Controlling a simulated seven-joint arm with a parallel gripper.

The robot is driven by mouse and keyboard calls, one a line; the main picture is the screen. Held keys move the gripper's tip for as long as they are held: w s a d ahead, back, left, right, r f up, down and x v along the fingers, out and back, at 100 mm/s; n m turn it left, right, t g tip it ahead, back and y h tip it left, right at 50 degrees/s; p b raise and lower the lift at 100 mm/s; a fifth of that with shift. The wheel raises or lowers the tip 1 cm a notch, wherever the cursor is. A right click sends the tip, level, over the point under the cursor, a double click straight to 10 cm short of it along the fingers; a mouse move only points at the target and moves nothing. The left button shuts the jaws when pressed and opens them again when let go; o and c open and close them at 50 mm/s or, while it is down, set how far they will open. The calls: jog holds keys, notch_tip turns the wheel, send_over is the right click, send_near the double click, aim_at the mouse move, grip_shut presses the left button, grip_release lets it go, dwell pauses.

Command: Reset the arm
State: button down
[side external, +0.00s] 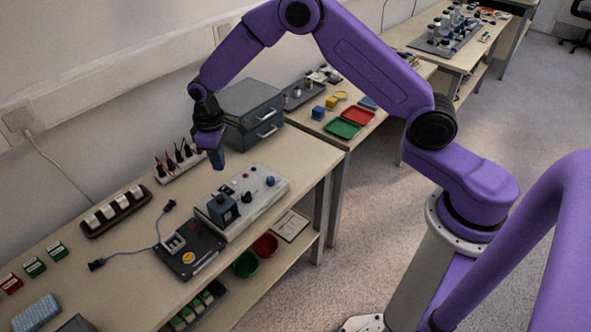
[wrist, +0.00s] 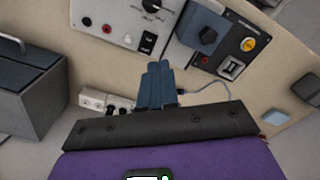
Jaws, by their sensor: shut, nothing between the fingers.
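My purple arm reaches over the workbench from the right in the side view. My gripper (side external: 217,160) points down above the bench, behind the light grey control unit (side external: 270,190). Its dark blue fingers are shut together with nothing between them. In the wrist view the closed fingers (wrist: 157,70) stand in the middle, in front of the control unit (wrist: 125,20) and the dark device (wrist: 220,40). The gripper looks raised clear of the bench top and touches nothing that I can see.
A grey drawer box (side external: 252,112) stands behind the gripper. A power strip with plugs (side external: 180,162) lies along the wall. A dark device with a yellow button (side external: 189,250), a cable (side external: 140,248) and a rack of white items (side external: 117,210) are nearer. Bare bench lies between them.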

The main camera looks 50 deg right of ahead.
jog(key=s+r+n, duration=0.2)
jog(key=s+r, duration=0.4)
jog(key=s, duration=0.4)
jog(key=s+r+n, duration=0.1)
jog(key=s+r, duration=0.6)
jog(key=s, duration=0.2)
jog(key=s+d+r+n, duration=0.1)
jog(key=s+d, duration=0.4)
jog(key=s, duration=0.4)
jog(key=s+d+r+n, duration=0.1)
jog(key=s+d, duration=0.4)
jog(key=s, duration=0.5)
jog(key=shift+n, duration=0.4)
jog(key=c, duration=1.8)
grip_release()
jog(key=shift+w+d+r, duration=0.1)
